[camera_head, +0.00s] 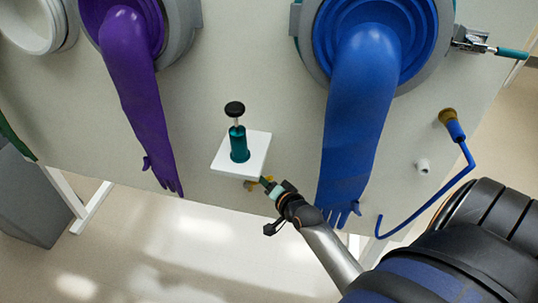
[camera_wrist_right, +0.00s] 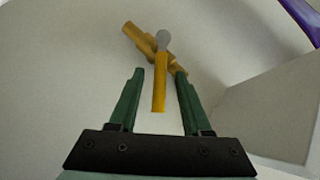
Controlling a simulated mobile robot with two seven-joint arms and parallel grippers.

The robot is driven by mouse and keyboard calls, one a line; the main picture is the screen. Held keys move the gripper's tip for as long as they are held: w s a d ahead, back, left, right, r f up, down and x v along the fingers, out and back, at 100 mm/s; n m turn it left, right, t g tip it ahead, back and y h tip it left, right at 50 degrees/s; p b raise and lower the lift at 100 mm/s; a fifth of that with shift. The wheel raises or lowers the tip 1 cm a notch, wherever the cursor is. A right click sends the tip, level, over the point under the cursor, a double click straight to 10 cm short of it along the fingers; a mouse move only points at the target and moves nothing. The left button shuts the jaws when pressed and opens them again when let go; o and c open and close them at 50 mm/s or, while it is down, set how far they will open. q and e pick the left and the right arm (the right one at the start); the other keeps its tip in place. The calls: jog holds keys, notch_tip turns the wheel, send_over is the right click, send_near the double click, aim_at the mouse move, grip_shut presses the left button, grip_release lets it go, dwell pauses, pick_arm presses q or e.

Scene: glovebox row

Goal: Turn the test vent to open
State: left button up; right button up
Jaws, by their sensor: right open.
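The test vent appears to be the yellow valve (camera_wrist_right: 138,38) on the pale panel in the right wrist view. It has a grey rounded part and a yellow lever (camera_wrist_right: 160,90) pointing toward my wrist. My right gripper (camera_wrist_right: 160,72) is open, with a green finger on either side of the lever and a visible gap on each side. In the head view, a small yellow part (camera_head: 251,186) shows beneath the white shelf, mostly hidden. My right gripper (camera_head: 266,182) is there, beside the shelf's lower edge. My left gripper is not in view.
The white shelf (camera_head: 226,163) holds a teal cylinder with a black knob (camera_head: 235,109). A purple glove (camera_head: 140,90) hangs left and a blue glove (camera_head: 355,110) right, near my forearm. A blue hose (camera_head: 430,197) hangs from a brass fitting (camera_head: 447,115).

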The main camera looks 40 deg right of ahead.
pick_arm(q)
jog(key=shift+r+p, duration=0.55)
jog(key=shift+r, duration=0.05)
pick_arm(e)
jog(key=v, duration=1.2)
jog(key=shift+s, duration=0.1)
